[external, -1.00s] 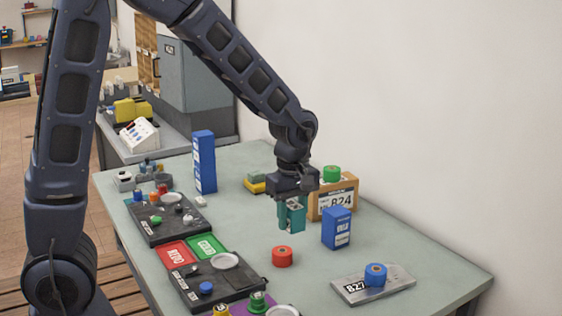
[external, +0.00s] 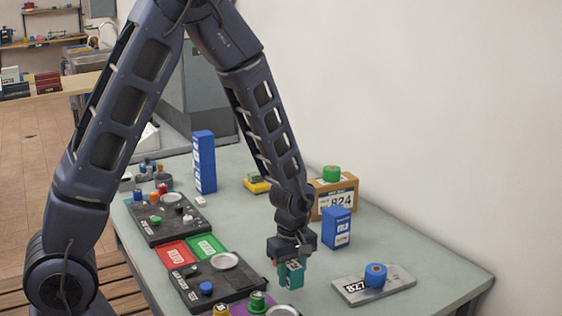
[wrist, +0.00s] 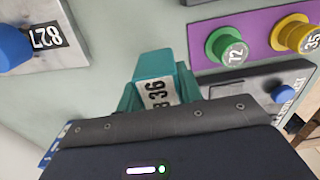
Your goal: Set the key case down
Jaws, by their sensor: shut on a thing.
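My gripper (external: 291,266) is shut on a teal key case (external: 292,275), over the front middle of the green-grey table (external: 420,250). In the wrist view the case (wrist: 157,92) sticks out beyond the gripper, with a white label ending in "36". I cannot tell whether the case touches the tabletop.
A silver plate (external: 398,283) with a blue round piece (external: 376,275) lies to the right. A blue box (external: 336,228) and a cardboard box (external: 320,203) stand behind. Black trays (external: 188,279), red (external: 176,254) and green (external: 207,246) mats and a purple mat (wrist: 246,30) are nearby.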

